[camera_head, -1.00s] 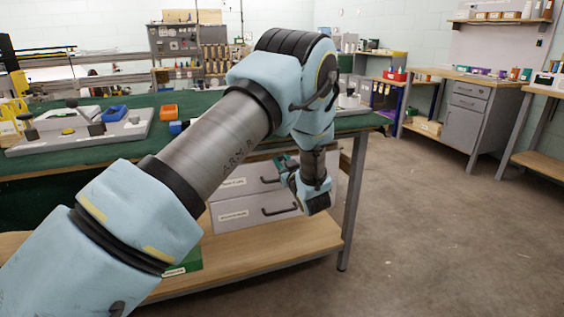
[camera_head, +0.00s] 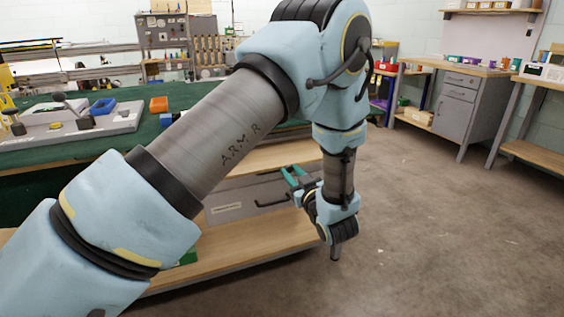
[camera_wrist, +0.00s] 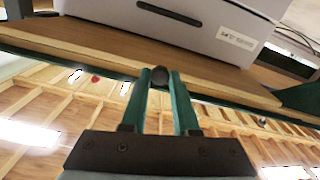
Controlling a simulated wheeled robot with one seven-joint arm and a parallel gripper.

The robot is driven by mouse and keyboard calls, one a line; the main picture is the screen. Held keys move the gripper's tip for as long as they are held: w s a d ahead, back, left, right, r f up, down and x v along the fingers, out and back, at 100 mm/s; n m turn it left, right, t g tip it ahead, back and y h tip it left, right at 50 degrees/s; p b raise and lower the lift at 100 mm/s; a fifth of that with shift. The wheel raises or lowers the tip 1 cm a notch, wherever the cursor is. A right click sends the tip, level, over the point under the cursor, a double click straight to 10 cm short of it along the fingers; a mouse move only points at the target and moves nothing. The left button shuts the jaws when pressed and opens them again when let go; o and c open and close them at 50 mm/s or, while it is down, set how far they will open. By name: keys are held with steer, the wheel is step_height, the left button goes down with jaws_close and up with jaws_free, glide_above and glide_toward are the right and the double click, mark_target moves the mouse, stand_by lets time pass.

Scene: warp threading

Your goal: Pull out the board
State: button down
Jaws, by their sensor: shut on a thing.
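The wooden board (camera_head: 275,156) juts out from under the green tabletop, above the grey drawer units, in the head view. A dark round knob (camera_wrist: 160,77) is at the board's front edge. My gripper (camera_head: 290,171) is at that edge in the head view. In the wrist view, the green fingertips of my gripper (camera_wrist: 160,72) are shut on the knob, one on each side. The board's back part is hidden under the tabletop and behind my arm.
The floor (camera_head: 440,230) to the right is clear.

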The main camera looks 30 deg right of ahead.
steer(key=s, duration=0.6)
steer(key=shift+s+a, duration=0.25)
steer(key=shift+a, duration=0.15)
steer(key=c, duration=0.7)
jaws_free()
steer(key=s, duration=0.3)
steer(key=s+a, duration=0.1)
steer(key=s, duration=0.6)
steer(key=shift+s+a, duration=0.15)
steer(key=shift+s, duration=0.2)
